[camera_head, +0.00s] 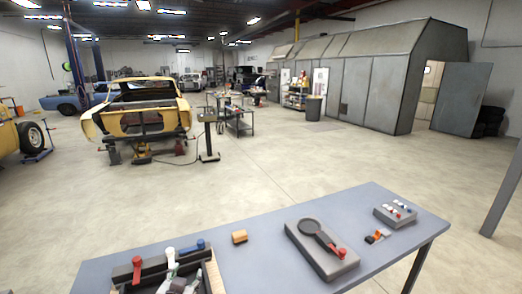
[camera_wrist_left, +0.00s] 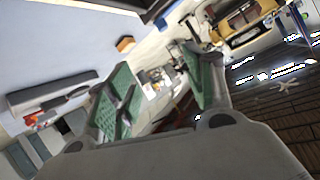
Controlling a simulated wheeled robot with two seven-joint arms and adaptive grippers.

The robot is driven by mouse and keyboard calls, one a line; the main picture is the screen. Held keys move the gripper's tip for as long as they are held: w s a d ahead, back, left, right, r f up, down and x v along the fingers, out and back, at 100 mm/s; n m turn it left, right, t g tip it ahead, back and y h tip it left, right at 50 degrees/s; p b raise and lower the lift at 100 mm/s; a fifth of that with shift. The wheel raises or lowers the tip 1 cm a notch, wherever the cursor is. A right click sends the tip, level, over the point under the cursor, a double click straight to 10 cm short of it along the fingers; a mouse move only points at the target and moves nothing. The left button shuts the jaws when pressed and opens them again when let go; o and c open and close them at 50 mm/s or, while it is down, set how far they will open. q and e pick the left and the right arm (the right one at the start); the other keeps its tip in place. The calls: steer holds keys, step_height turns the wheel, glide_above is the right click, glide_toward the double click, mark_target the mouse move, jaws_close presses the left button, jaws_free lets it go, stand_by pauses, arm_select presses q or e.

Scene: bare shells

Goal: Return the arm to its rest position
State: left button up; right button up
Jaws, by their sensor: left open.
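My left gripper (camera_wrist_left: 160,85) shows in the left wrist view with its two green-padded fingers spread apart and nothing between them. The wrist view is tilted, with the blue-grey table (camera_wrist_left: 60,50) on the left and the room on the right. In the head view the arm itself is hard to make out; a pale green-white shape at the bottom, over the dark tray, may be part of the gripper, but I cannot tell. My right gripper is in neither view.
The table (camera_head: 260,275) holds a dark tray (camera_head: 125,275) with red, white and blue handles, an orange-brown block (camera_head: 239,237), a grey board (camera_head: 300,240) with a round dark piece and red knob, and a small knobbed block (camera_head: 395,215). Open floor lies beyond.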

arm_select(q)
steer(key=s+f+g+h, duration=0.1)
steer(key=s+f+g, duration=0.45)
steer(key=s, duration=0.45)
steer(key=s+f+g+h, duration=0.1)
steer(key=s+f+g, duration=0.4)
steer(key=s, duration=0.5)
step_height(320, 180, down, 38)
steer(key=s+b, duration=0.2)
steer(key=b, duration=0.3)
steer(key=s+a+f+b, duration=0.2)
steer(key=s+f, duration=0.9)
steer(key=f, duration=0.2)
steer(key=s+a+f+g+b, duration=0.1)
steer(key=s+a+f+b, duration=0.1)
steer(key=s+f, duration=1)
steer(key=shift+a+f+y+b, duration=0.3)
steer(key=shift+a+f+b, duration=0.1)
steer(key=shift+f+b, duration=0.15)
steer(key=shift+g, duration=0.25)
